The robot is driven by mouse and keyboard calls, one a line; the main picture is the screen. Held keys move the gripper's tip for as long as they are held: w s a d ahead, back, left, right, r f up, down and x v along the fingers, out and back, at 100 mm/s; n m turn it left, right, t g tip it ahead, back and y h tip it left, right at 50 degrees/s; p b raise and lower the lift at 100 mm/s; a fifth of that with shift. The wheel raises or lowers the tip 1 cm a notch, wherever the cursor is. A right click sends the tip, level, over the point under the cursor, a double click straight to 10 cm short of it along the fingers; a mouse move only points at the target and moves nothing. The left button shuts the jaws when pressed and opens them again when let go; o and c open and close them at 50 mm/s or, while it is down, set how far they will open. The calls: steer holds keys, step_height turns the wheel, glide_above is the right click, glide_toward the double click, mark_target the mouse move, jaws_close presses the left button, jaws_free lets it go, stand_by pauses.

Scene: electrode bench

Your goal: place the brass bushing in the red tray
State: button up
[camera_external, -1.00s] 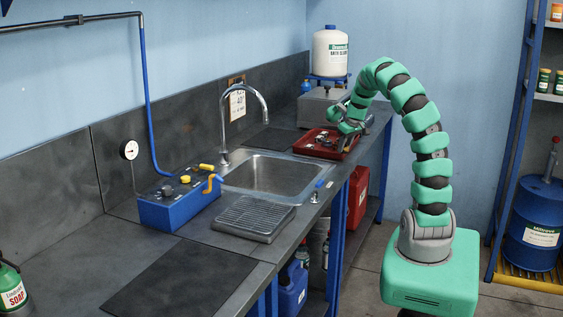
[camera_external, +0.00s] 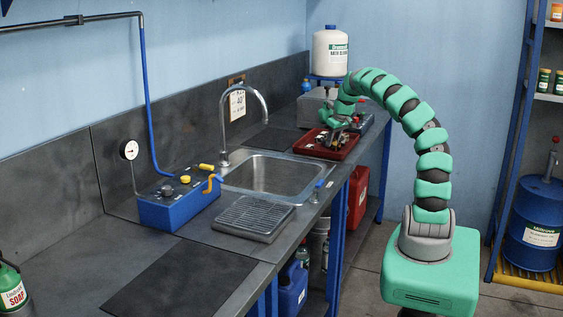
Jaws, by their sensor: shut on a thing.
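The red tray (camera_external: 343,153) lies on the dark bench just beyond the sink. Several small dark and metallic parts lie in it, too small to tell apart. My gripper (camera_external: 334,135) points down over the tray from the end of the green arm. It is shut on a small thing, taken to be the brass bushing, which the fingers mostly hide. I cannot tell whether that thing touches the tray floor.
The steel sink (camera_external: 267,175) with its tall faucet (camera_external: 224,130) is on the near side of the tray. A grey metal box (camera_external: 312,108) and a white container (camera_external: 330,52) stand behind it. A blue control box (camera_external: 180,203) and a ribbed drain rack (camera_external: 253,218) are nearer.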

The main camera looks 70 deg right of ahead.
steer(key=shift+f, duration=1.75)
steer(key=shift+f+b, duration=0.2)
steer(key=shift+b, duration=0.15)
steer(key=o, duration=0.8)
steer(key=shift+d+r, duration=0.1)
steer(key=shift+r, duration=0.1)
steer(key=v, duration=1.2)
steer(key=shift+p, duration=0.45)
